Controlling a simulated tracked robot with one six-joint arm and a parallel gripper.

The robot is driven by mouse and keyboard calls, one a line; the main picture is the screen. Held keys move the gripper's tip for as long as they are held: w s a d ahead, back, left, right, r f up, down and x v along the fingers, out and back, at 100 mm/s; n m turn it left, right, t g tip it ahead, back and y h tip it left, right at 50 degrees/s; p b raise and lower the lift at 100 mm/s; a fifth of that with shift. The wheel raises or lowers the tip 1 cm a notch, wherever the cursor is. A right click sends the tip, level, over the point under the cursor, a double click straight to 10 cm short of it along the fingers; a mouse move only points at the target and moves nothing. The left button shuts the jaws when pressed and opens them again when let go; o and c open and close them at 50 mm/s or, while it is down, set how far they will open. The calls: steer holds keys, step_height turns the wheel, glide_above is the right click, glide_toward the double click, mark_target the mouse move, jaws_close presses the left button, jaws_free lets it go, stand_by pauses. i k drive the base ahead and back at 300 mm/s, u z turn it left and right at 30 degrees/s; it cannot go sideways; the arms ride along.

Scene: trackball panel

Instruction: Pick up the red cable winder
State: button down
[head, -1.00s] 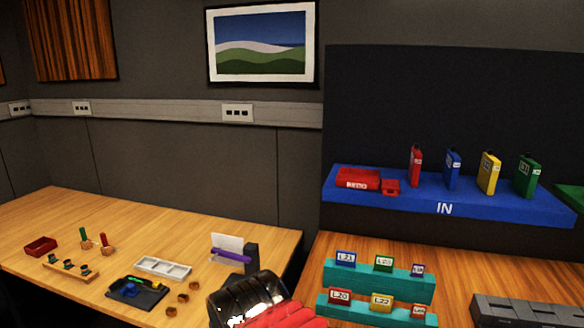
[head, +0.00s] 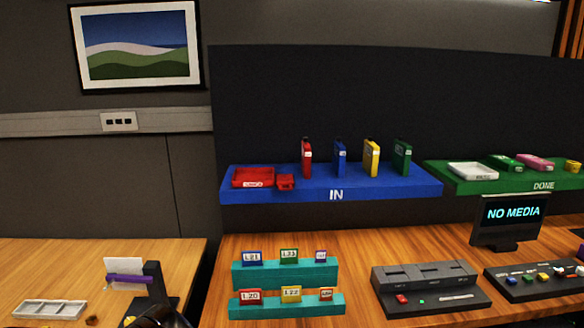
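No thing in view is clearly a cable winder. Red things on the blue IN shelf (head: 400,190) are a shallow labelled tray (head: 253,178) at its left end, a small red block-like piece (head: 286,181) beside the tray, and an upright red case (head: 307,160). I cannot tell whether the small piece is the winder. A dark rounded part of my arm (head: 158,317) shows at the bottom edge, left of the centre. My gripper's fingers are not in view.
Blue, yellow and green cases stand on the IN shelf. The green DONE shelf (head: 455,185) is to its right. Teal racks (head: 285,275), a grey console (head: 428,285) and a screen (head: 508,222) stand on the right desk. A purple-barred stand (head: 130,279) is on the left table.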

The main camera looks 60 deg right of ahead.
mark_target(287, 181)
steer(key=z, duration=1.9)
steer(key=i, duration=0.5)
